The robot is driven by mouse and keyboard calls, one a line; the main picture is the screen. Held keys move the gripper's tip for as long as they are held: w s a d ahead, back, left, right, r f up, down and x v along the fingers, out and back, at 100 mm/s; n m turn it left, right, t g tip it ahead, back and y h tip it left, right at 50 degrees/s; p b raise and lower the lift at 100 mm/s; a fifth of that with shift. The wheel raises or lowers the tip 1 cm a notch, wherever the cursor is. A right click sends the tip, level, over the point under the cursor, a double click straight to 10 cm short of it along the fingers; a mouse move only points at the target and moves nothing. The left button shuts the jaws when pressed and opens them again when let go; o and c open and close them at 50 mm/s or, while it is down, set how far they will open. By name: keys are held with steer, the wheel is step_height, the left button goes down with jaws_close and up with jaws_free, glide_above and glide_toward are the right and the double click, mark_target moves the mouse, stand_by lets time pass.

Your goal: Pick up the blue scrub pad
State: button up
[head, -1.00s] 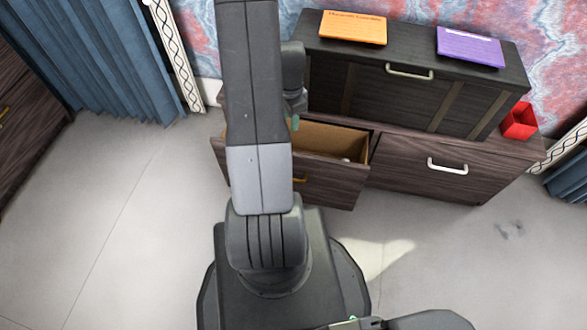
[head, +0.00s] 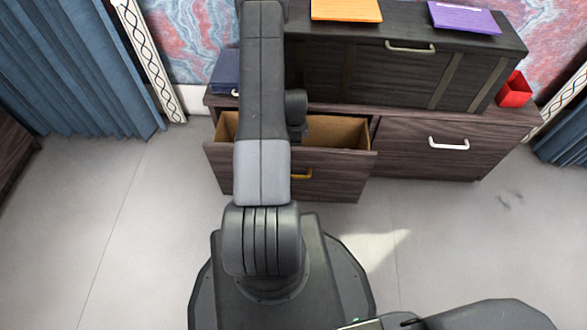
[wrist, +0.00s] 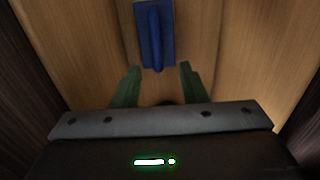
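The blue scrub pad (wrist: 154,32) shows in the wrist view, a flat blue rectangle with a raised ridge along its middle. It lies on the wooden floor of the open drawer (head: 340,133). My gripper (wrist: 159,72) is inside the drawer, with its two green fingers spread apart. The pad lies ahead of the fingertips, roughly centred between them, and nothing is held. In the head view my arm and the drawer front hide the pad and the fingers.
The drawer walls stand close on both sides in the wrist view. A dark chest (head: 430,75) stands on the cabinet (head: 425,165), with an orange folder (head: 346,9) and a purple folder (head: 464,18) on top. A red container (head: 514,90) and a dark blue box (head: 225,73) flank it.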

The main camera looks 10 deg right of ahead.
step_height(320, 180, down, 4)
steer(key=shift+f+b, duration=0.2)
steer(key=shift+b, duration=0.2)
steer(key=f, duration=0.1)
steer(key=f+b, duration=0.1)
steer(key=f, duration=0.1)
steer(key=f+b, duration=0.1)
steer(key=f, duration=0.1)
steer(key=shift+s+a+f, duration=0.15)
steer(key=shift+s+a, duration=0.1)
steer(key=shift+a, duration=0.1)
jaws_close()
